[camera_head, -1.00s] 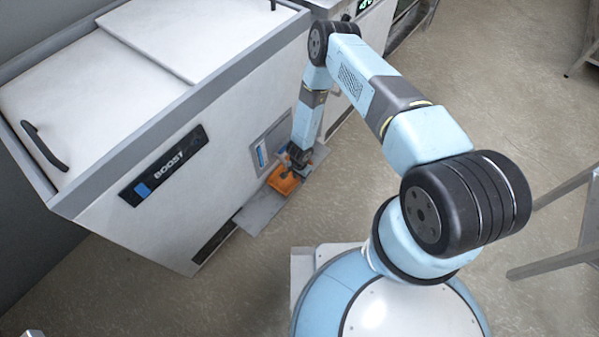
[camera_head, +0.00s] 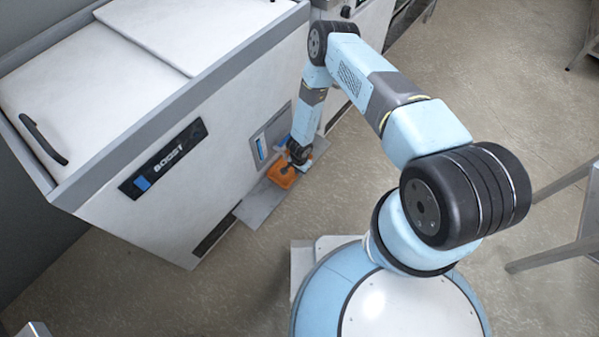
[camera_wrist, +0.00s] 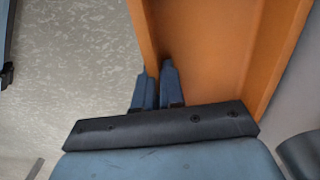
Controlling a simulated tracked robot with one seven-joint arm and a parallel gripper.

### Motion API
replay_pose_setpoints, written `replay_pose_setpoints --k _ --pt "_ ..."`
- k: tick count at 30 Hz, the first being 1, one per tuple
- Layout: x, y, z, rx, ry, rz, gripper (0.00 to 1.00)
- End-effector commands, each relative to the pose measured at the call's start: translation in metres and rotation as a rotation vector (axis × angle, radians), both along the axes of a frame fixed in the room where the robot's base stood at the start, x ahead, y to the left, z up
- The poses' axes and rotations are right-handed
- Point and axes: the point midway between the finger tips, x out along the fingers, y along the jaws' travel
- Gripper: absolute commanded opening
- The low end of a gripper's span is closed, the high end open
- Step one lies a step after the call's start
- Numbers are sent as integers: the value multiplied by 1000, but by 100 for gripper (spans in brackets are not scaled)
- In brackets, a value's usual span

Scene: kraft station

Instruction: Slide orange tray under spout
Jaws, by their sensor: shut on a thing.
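The orange tray (camera_head: 281,178) sits on a grey shelf at the foot of the white BOOST machine in the head view. In the wrist view the tray (camera_wrist: 215,45) fills the upper right, with its left wall running down to my fingers. My gripper (camera_wrist: 158,85) is shut on that wall, one blue finger on each side. In the head view my gripper (camera_head: 297,160) reaches down to the tray from above and partly covers it. The spout cannot be made out in either view.
The grey shelf (camera_head: 258,205) sticks out from the white machine (camera_head: 120,110), with bare room on its left part. A panel with a blue strip (camera_head: 262,145) is on the machine front behind the tray. Metal legs (camera_head: 560,255) stand at the right. The floor between is clear.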

Motion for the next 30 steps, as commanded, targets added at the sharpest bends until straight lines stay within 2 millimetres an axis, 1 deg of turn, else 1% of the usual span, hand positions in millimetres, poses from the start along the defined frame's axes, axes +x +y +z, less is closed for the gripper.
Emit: replay_pose_setpoints --k 13,24,30 --pt "-1 1 0 0 0 0 0" --pt "-9 13 0 0 0 -1 0" --pt "-9 14 0 1 1 -4 0"
